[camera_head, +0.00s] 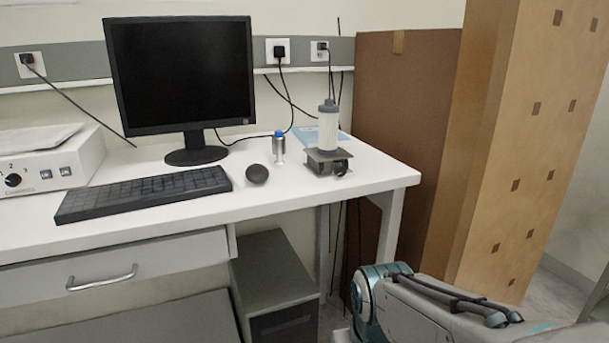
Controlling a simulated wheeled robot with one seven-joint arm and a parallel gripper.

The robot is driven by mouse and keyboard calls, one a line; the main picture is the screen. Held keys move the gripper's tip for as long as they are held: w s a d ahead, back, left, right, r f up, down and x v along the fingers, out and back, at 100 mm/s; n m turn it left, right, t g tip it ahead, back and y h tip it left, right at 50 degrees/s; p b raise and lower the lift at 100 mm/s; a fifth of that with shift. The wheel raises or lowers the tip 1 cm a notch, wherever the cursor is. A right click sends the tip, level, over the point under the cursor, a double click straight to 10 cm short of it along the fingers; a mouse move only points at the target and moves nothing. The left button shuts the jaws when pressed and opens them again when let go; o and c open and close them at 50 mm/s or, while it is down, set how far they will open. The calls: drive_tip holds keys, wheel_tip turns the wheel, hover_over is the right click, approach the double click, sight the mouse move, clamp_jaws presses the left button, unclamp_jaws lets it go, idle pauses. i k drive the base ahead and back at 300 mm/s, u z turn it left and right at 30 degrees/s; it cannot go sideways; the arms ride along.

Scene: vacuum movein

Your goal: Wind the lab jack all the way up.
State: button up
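The lab jack (318,163) is a small dark metal stand near the right end of the white bench (290,196). It looks low, with its top plate close above its base. A dark round knob (341,168) shows on its front right side. A grey and white cylinder (328,127), like a filter cartridge, stands upright on the jack's plate. Part of my arm shows at the bottom right, below and in front of the bench, apart from the jack. My gripper is not in view.
A small metal bottle with a blue cap (279,148) and a black mouse (257,174) are left of the jack. Further left are a keyboard (145,193), a monitor (183,75) and a white device (48,163). Brown panels (402,125) stand right of the bench. Cables hang behind.

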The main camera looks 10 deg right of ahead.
sight(340, 170)
drive_tip(key=u, duration=1.7)
drive_tip(key=i, duration=0.7)
drive_tip(key=z, duration=2.45)
